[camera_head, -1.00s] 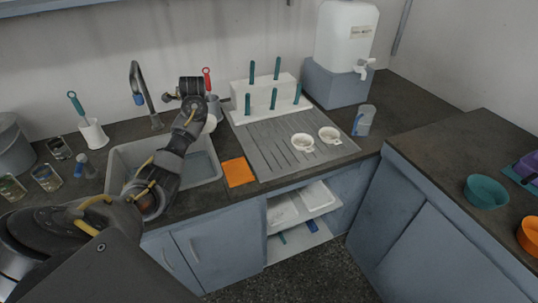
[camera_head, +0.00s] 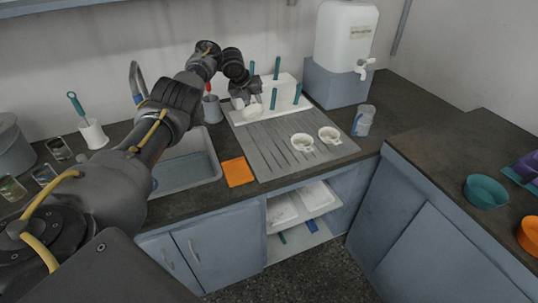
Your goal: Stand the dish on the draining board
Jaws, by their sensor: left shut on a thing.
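The draining board (camera_head: 265,160) is a grey ridged sheet beside the sink, with a white block carrying several teal pegs (camera_head: 285,92) at its back. My left gripper (camera_head: 246,101) is shut on a small white dish (camera_head: 253,113) over the back left part of the board, close to the block. The gripper hides part of the dish and of the block. I cannot tell whether the dish touches the board. Two other white dishes (camera_head: 302,143) (camera_head: 329,135) rest on the board's right part. My right gripper is not in view.
The sink (camera_head: 190,172) lies left of the board, partly behind my left arm. An orange cloth (camera_head: 237,172) lies at the board's front left. A clear bottle (camera_head: 363,120) and a white water tank (camera_head: 345,38) stand to the right. The board's front is bare.

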